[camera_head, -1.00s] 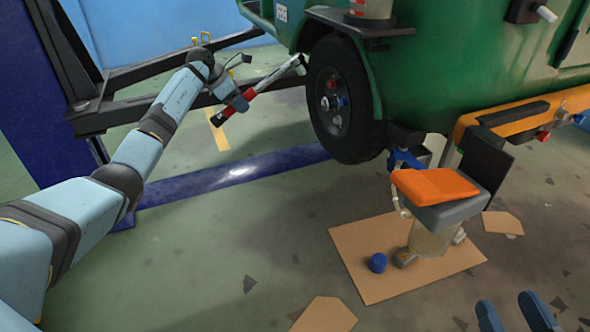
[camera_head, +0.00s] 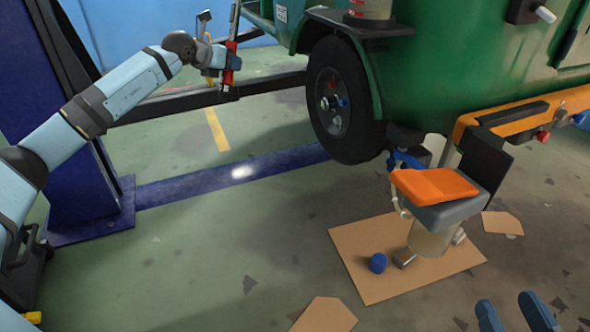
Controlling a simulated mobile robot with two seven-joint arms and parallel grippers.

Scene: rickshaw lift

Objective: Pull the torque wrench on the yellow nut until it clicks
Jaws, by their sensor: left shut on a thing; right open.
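My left gripper (camera_head: 222,60) is shut on the torque wrench (camera_head: 231,66), which has a red and black handle. The wrench stands nearly upright, and its upper end runs out of the top of the view. It is to the left of the wheel (camera_head: 353,88), with a visible gap between them. My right gripper (camera_head: 512,313) is open and empty at the bottom right edge.
The green rickshaw body (camera_head: 450,75) fills the upper right. A blue lift post (camera_head: 50,120) and a floor beam (camera_head: 235,172) stand at left.

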